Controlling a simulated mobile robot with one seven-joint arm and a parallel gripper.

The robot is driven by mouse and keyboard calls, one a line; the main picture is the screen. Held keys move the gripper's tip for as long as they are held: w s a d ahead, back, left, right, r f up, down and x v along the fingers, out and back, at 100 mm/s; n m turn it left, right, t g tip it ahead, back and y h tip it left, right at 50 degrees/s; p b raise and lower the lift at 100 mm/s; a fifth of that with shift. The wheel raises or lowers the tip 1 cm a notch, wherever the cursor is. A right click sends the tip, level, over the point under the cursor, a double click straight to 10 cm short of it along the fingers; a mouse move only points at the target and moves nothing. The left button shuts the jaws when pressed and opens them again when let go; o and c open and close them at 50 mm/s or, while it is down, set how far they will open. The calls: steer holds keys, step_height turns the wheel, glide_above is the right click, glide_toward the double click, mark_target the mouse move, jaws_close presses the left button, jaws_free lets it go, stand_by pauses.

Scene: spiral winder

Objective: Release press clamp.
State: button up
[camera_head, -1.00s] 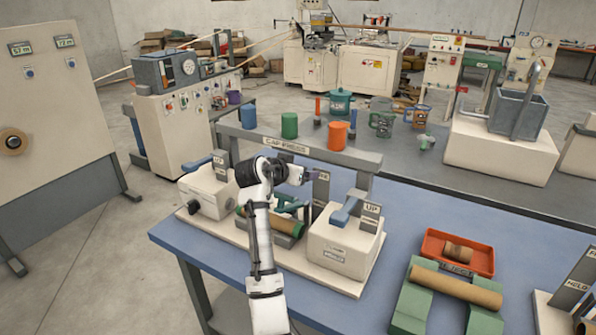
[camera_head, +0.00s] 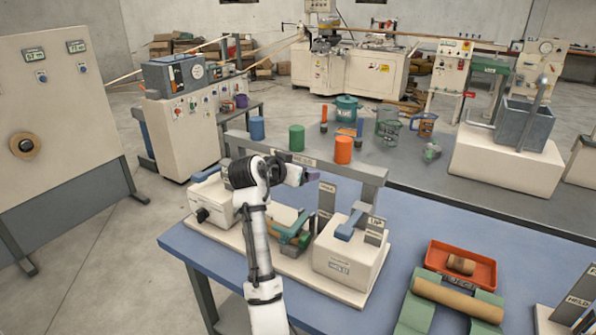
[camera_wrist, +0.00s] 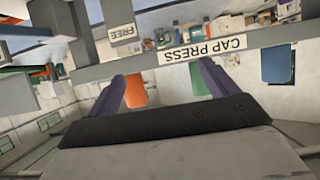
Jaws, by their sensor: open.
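The cap press (camera_head: 263,265) is a pale base on the blue table with a cream block at each end. The right block (camera_head: 345,258) carries a blue lever (camera_head: 350,225) beside an upright tag reading UP. Another blue lever (camera_head: 209,172) is on the left block. Between the blocks, green clamp parts (camera_head: 292,232) sit around a roll, partly hidden by my arm. I cannot tell which part is the press clamp. My gripper (camera_head: 302,178) is above the middle of the press, open and empty. Its purple fingers (camera_wrist: 162,88) stand apart in the wrist view.
A grey crossbar (camera_head: 345,173) with the CAP PRESS sign (camera_wrist: 204,48) runs behind my gripper. Dark upright tags stand close to its right. An orange tray (camera_head: 470,278) and a tube on green supports (camera_head: 450,315) are at right. Bare blue table lies between.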

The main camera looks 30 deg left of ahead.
steer(key=s+r, duration=0.3)
steer(key=r, duration=0.2)
steer(key=shift+s+r, duration=0.15)
steer(key=shift+s, duration=0.05)
stand_by(0.4)
steer(key=shift+s, duration=0.1)
steer(key=b+v, duration=0.4)
steer(key=v, duration=0.9)
steer(key=shift+s+r, duration=0.15)
steer(key=shift+s, duration=0.1)
